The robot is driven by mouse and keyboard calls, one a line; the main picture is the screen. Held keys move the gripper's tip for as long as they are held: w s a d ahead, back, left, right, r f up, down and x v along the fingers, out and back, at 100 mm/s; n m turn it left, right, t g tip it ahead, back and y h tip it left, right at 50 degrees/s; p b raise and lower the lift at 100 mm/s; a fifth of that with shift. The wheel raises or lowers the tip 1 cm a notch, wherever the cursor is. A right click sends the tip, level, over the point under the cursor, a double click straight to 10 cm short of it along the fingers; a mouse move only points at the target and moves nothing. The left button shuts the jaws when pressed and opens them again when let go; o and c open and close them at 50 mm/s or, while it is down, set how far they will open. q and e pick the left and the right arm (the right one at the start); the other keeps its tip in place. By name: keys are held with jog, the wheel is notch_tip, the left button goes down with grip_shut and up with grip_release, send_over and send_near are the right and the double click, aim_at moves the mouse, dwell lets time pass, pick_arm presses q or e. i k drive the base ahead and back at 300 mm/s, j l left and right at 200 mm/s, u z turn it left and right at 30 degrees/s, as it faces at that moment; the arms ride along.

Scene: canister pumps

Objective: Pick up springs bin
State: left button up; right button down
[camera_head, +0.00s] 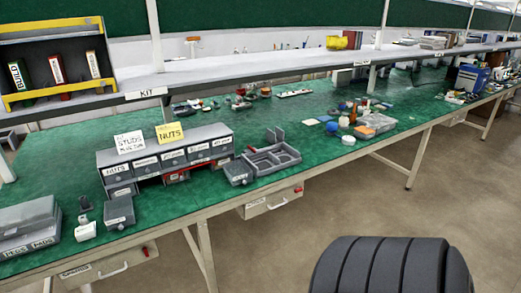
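A grey rack of small labelled bins (165,157) stands on the green bench mat at the left. Its labels are too small to read surely, so I cannot tell which bin is the springs bin. One grey bin (118,213) sits on the mat in front of the rack's left end. Another grey bin (238,173) sits at the rack's right end. Neither of my grippers is in view.
A grey divided tray (270,160) lies right of the rack. Grey cases (28,222) stand at the bench's left end. A shelf (230,80) runs above the bench. Green mat (320,150) is bare right of the tray. The floor (300,235) before the bench looks clear.

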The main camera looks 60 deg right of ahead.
aim_at(238, 173)
jog(key=z, duration=1.6)
